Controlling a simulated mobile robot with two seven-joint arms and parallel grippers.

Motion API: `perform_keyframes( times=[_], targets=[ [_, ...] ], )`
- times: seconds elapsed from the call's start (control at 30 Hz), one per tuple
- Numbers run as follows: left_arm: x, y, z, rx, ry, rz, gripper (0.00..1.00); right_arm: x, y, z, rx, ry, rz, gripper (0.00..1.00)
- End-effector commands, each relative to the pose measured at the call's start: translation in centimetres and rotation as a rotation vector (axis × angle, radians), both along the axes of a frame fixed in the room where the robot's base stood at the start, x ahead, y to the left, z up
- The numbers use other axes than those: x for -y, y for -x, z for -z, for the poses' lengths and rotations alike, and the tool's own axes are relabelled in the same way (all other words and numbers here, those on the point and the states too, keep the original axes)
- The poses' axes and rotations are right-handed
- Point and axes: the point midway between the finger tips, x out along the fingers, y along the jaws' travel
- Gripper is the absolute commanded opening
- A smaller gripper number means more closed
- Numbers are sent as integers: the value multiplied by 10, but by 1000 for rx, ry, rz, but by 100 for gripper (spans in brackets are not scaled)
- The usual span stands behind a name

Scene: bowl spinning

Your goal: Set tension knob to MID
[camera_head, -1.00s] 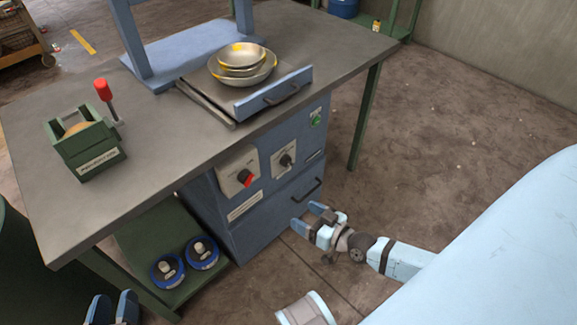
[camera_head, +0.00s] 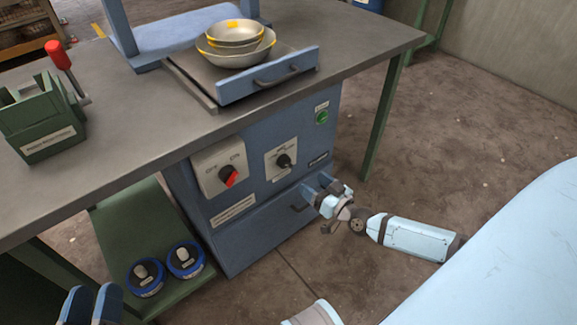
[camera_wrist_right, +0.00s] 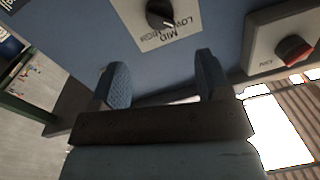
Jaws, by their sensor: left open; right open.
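The tension knob (camera_head: 284,161) is a black dial on a white plate on the blue cabinet front. In the right wrist view the knob (camera_wrist_right: 160,14) is at the top, above the fingers, with LOW, MID and HIGH printed upside down. Its pale mark appears to be towards LOW, but I cannot tell exactly. My right gripper (camera_head: 318,187) is open and empty, below and right of the knob, apart from it. Its fingers (camera_wrist_right: 160,82) also show in the right wrist view. My left gripper (camera_head: 91,303) is open at the bottom left edge, far from the knob.
A red switch (camera_head: 229,175) on a white plate is left of the knob, and a green button (camera_head: 322,117) is above right. A drawer tray (camera_head: 268,87) holding stacked bowls (camera_head: 236,42) juts out above. Blue round items (camera_head: 145,278) sit on the lower shelf.

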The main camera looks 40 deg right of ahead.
Motion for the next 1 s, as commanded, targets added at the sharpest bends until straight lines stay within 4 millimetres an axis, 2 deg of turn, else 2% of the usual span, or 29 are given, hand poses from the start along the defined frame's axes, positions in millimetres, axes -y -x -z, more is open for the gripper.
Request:
perform_keyframes(
  times=[0.1, 0.3, 0.5, 0.67, 0.93, 0.97, 1.0],
  targets=[
    [1, -1, 14, -28, -17, 10, 43, -4, -28, 2, 4, -2, 1, 70],
    [2, 0, 31, -76, -43, 27, 43, -11, -69, 2, 3, -2, 1, 70],
    [3, 0, 41, -108, -60, 39, 43, -15, -97, 2, 0, -2, 0, 70],
    [3, 0, 44, -120, -68, 43, 43, -17, -107, 1, 0, 0, 0, 70],
    [3, 0, 45, -123, -69, 44, 43, -17, -108, 1, -1, 0, 0, 70],
    [3, 0, 45, -123, -69, 44, 43, -17, -108, 1, -1, 0, 0, 68],
    [3, 0, 45, -124, -70, 44, 43, -17, -108, 1, -1, 0, 0, 59]
  ],
)
